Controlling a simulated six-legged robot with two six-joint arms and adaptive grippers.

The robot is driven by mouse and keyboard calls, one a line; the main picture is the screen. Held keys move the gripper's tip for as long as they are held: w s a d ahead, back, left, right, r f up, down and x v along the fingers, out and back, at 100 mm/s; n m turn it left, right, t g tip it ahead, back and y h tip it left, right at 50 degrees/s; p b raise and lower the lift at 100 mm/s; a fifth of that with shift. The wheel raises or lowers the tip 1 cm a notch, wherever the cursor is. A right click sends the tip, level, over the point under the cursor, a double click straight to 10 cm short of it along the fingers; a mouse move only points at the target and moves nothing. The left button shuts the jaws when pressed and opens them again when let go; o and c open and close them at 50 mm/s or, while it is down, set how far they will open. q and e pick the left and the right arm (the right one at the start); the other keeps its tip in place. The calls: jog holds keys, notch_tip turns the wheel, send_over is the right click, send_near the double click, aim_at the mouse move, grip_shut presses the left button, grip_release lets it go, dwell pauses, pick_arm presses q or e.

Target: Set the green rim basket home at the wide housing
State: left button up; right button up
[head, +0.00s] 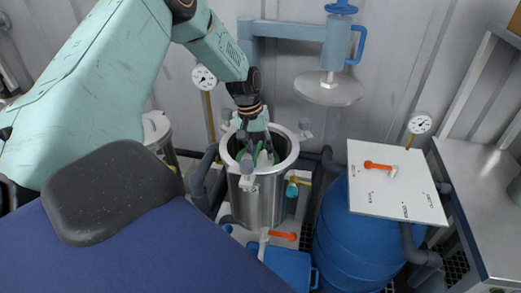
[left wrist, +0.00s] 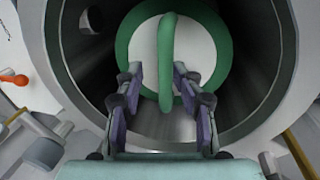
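The green rim basket shows in the left wrist view as a green ring (left wrist: 126,48) around a pale disc, with a green handle (left wrist: 166,60) across it. It sits inside the wide steel housing (head: 262,206), whose rim also surrounds it in the left wrist view (left wrist: 52,62). My left gripper (head: 260,151) reaches down into the housing mouth. In the left wrist view its two fingers (left wrist: 158,82) are apart, one on each side of the handle's near end, with gaps showing. How deep the basket sits is hard to tell. My right gripper is out of view.
A lid hangs from a blue davit (head: 328,90) behind and right of the housing. A blue barrel (head: 350,235) with a white board (head: 395,190) on top stands at right. A smaller steel vessel (head: 157,130) is at left. Gauges and pipes crowd close around.

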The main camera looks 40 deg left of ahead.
pick_arm(q)
notch_tip(320, 180, up, 12)
jog(key=s+a, duration=0.1)
jog(key=a, duration=0.1)
jog(key=shift+f, duration=0.1)
dwell(0.4)
jog(key=shift+d, duration=0.15)
